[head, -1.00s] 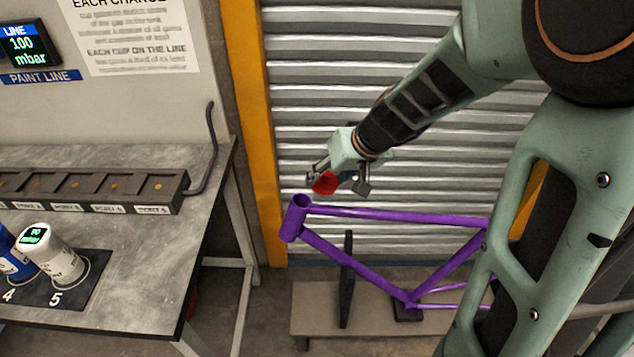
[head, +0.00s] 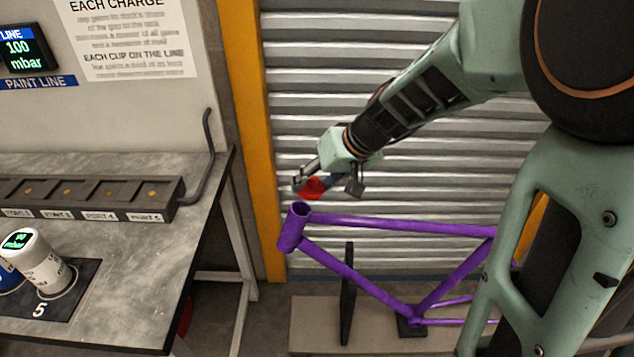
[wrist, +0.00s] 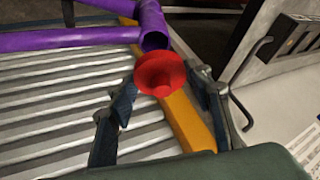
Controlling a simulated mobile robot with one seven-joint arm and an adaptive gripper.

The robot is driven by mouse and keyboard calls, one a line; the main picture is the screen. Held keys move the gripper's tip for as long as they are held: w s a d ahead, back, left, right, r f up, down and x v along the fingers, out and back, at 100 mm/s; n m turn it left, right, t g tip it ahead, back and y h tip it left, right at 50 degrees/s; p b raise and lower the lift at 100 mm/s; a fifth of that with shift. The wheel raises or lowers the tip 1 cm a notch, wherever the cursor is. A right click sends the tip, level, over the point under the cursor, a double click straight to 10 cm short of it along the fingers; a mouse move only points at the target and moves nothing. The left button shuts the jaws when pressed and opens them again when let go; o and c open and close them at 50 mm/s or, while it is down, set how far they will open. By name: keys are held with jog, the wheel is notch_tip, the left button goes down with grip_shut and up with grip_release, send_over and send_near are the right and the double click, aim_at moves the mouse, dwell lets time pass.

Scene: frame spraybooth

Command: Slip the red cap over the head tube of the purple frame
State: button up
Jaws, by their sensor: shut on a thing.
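The purple frame (head: 345,271) is held on a stand, with its head tube (head: 291,228) at the left end and the tube's open top facing up. My gripper (head: 313,184) is shut on the red cap (head: 312,188) and holds it just above and slightly right of the head tube's top in the head view. The cap appears apart from the tube.
A grey bench (head: 130,262) stands at the left with a dark labelled rack (head: 85,197) and a white cup (head: 36,262) with a lit display. A bent dark handle (head: 209,150) rises at the bench's right edge. A yellow post (head: 252,130) and a ribbed shutter (head: 330,60) are behind.

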jog(key=shift+a+f+b, duration=0.35)
jog(key=shift+f+b, duration=0.75)
jog(key=shift+f, duration=0.05)
jog(key=shift+a+f+b, duration=0.35)
jog(key=shift+f+b, duration=0.75)
jog(key=shift+b, duration=0.05)
jog(key=shift+a+f+b, duration=0.35)
jog(key=shift+f+b, duration=0.75)
jog(key=shift+f, duration=0.05)
jog(key=shift+f, duration=0.15)
jog(key=o, duration=0.9)
jog(key=v, duration=0.7)
jog(key=shift+s+r, duration=0.1)
jog(key=shift+r, duration=0.1)
